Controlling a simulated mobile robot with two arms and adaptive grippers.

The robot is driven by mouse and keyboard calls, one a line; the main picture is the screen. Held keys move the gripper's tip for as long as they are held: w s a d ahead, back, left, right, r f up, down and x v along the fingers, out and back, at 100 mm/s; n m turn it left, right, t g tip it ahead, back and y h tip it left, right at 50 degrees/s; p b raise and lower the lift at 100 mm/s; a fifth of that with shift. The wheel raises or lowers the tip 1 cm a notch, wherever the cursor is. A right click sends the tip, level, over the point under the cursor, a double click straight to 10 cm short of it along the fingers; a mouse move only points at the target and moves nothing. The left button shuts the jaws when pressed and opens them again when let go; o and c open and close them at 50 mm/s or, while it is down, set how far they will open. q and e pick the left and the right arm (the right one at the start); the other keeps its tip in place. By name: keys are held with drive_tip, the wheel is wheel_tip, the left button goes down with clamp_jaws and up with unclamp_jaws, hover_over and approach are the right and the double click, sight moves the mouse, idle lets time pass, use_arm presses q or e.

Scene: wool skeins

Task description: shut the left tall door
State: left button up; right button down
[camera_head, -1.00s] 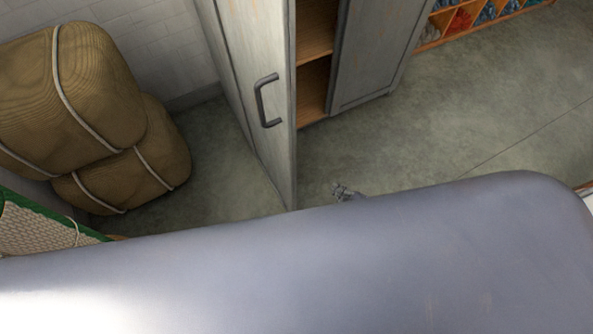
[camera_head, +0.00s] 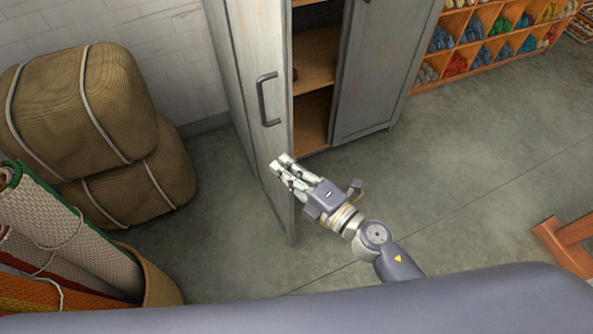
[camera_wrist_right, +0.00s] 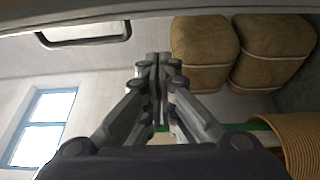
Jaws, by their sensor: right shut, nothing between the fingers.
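The left tall door (camera_head: 259,62) is a grey panel with a dark bar handle (camera_head: 264,98). It stands open, swung out from the cabinet (camera_head: 313,72), whose wooden shelves show beside it. My right gripper (camera_head: 281,162) is shut and empty. Its fingertips overlap the door's lower part in the head view, below the handle; I cannot tell if they touch it. In the right wrist view the shut fingers (camera_wrist_right: 158,58) point towards the bales, and the handle (camera_wrist_right: 85,40) shows at top left, apart from them. My left gripper is not in view.
Two strapped brown bales (camera_head: 80,105) are stacked left of the door. Rolled rugs (camera_head: 75,230) stand in a basket (camera_head: 155,278) at lower left. A second grey door (camera_head: 385,70) is to the right. Open floor (camera_head: 470,165) lies right of my gripper. A wool rack (camera_head: 475,40) is behind.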

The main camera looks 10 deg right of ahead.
drive_tip(key=x, duration=0.6)
drive_tip(key=shift+w+d, duration=0.2)
drive_tip(key=shift+d, duration=0.85)
drive_tip(key=shift+w+d, duration=0.15)
drive_tip(key=shift+d, duration=0.9)
